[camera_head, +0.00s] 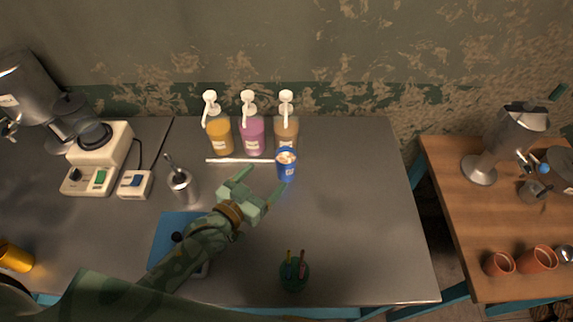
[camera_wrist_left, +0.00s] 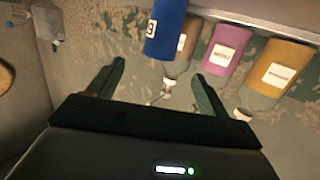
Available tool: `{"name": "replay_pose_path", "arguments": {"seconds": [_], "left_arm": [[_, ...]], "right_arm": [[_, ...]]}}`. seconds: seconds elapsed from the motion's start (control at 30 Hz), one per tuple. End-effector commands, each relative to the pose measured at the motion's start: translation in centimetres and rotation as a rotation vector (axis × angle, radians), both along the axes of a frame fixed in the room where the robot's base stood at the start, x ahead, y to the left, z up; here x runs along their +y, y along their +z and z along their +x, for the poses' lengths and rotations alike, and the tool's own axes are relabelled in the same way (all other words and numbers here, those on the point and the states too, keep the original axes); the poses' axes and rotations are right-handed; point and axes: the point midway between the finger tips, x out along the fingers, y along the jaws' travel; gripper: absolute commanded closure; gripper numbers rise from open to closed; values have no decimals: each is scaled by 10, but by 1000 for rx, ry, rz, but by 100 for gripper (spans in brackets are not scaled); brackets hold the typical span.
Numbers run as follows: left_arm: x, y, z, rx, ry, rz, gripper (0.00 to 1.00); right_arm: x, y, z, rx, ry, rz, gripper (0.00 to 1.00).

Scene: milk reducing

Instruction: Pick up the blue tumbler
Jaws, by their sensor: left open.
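The blue tumbler (camera_head: 287,170) stands upright on the grey metal table (camera_head: 345,220), in front of the tan pump bottle, with pale and orange contents at its top. My left gripper (camera_head: 261,181) is open and empty, just left of and in front of the tumbler, its fingers pointing toward the back of the table. In the left wrist view the tumbler (camera_wrist_left: 166,28) shows at the top, beyond the spread fingers (camera_wrist_left: 160,72) and not between them. My right gripper is not in view.
Yellow (camera_head: 220,136), pink (camera_head: 252,137) and tan (camera_head: 286,132) pump bottles stand close behind the tumbler. A white stick (camera_head: 238,161) lies before them. A metal cup with utensils (camera_head: 183,187) stands left. The table right of the tumbler is clear.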

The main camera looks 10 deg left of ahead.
Motion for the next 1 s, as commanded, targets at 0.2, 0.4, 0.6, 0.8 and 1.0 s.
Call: {"name": "replay_pose_path", "arguments": {"seconds": [0.2, 0.4, 0.6, 0.8, 1.0], "left_arm": [[-16, -8, 40, -1, 0, 0, 21], [-23, -10, 55, -1, 0, 0, 21], [-35, -16, 85, -1, 1, -1, 21], [-39, -17, 96, 1, 0, 0, 21], [-39, -16, 95, 0, 0, 1, 35]], "right_arm": [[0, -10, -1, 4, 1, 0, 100], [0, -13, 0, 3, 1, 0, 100], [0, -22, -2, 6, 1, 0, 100], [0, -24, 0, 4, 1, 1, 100], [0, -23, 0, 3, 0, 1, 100]]}}
